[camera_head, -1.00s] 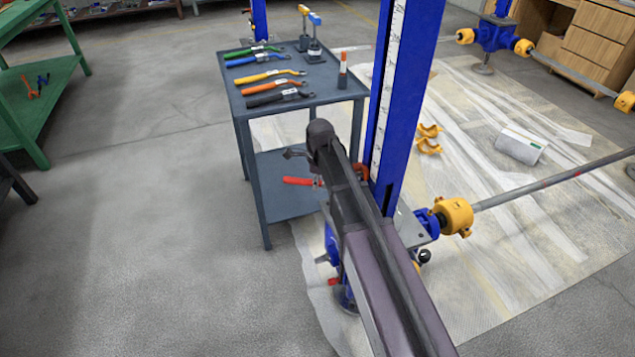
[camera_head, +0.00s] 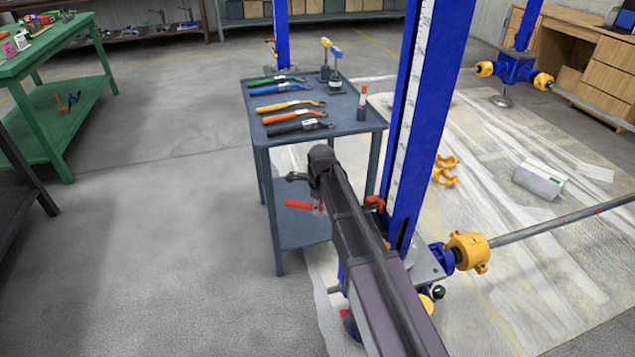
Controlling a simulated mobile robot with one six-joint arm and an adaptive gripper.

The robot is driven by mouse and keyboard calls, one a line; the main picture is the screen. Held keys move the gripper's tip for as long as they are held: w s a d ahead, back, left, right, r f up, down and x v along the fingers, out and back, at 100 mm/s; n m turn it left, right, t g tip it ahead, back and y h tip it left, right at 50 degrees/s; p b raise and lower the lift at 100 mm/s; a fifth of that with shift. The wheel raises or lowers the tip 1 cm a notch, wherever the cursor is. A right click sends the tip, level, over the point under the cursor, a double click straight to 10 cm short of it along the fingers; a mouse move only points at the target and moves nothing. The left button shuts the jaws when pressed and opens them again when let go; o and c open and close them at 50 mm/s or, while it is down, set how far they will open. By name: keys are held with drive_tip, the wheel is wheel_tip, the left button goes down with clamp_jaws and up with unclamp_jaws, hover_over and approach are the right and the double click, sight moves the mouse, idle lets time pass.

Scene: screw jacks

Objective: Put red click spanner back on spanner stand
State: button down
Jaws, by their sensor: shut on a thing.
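The red click spanner (camera_head: 299,204) shows as a red handle with a grey end just left of my dark arm, in front of the grey table's lower part. My gripper (camera_head: 318,190) is at the arm's far end, mostly hidden behind my wrist, and is shut on the spanner. The grey table (camera_head: 350,97) appears to be the spanner stand. Green (camera_head: 277,80), blue (camera_head: 280,89), yellow (camera_head: 290,106), orange (camera_head: 293,116) and black (camera_head: 298,128) spanners lie in a row on its top. The spanner looks lower than the tabletop, in front of its near side.
A tall blue column (camera_head: 425,110) with a scale stands right of the table, close to my arm. A yellow coupling (camera_head: 467,252) and shaft (camera_head: 560,215) extend right. An orange-capped tube (camera_head: 362,102) stands on the table's right side. The floor at left is clear up to a green bench (camera_head: 85,110).

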wheel_tip(320, 180, up, 33)
drive_tip(key=p, duration=3.2)
drive_tip(key=shift+p, duration=0.4)
drive_tip(key=shift+a+f, duration=0.1)
